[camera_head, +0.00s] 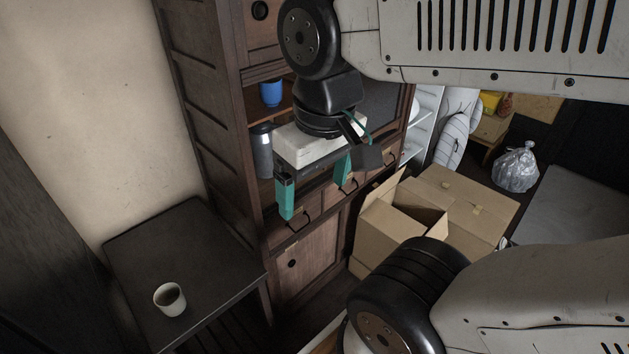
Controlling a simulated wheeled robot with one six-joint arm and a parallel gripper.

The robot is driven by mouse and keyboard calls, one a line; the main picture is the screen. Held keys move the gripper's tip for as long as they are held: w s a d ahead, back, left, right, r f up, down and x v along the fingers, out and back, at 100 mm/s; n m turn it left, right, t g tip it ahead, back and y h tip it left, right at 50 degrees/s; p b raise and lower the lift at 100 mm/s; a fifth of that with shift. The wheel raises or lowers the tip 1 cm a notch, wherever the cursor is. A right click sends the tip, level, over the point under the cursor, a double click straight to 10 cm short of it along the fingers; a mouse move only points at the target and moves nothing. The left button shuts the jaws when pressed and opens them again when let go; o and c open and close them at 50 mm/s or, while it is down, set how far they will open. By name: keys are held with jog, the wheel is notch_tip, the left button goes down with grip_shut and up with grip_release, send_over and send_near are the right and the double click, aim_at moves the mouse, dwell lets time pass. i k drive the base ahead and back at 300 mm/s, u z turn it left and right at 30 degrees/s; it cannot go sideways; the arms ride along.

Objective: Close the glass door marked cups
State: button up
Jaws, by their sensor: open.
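A dark wooden cabinet (215,130) stands at the centre against the wall. Its left shelf compartment is open to view, with a blue cup (271,93) above and a grey flask (263,152) below. A dark grey pane (383,103) shows right of this opening, partly behind my arm; it may be the glass door. I cannot read any cups marking. My gripper (315,198) hangs in front of the cabinet, its two green fingers spread apart and nothing between them. My wrist hides part of the shelves. I cannot tell whether a finger touches the cabinet.
Drawers with handles (299,221) and a lower wooden door (305,268) lie below the shelves. An open cardboard box (470,205) stands on the floor to the right. A dark side table (222,254) with a white mug (170,299) stands at left. A plastic bag (516,167) lies far right.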

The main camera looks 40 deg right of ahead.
aim_at(380, 105)
jog(key=z, duration=1.8)
jog(key=i, duration=0.75)
jog(key=u, duration=0.15)
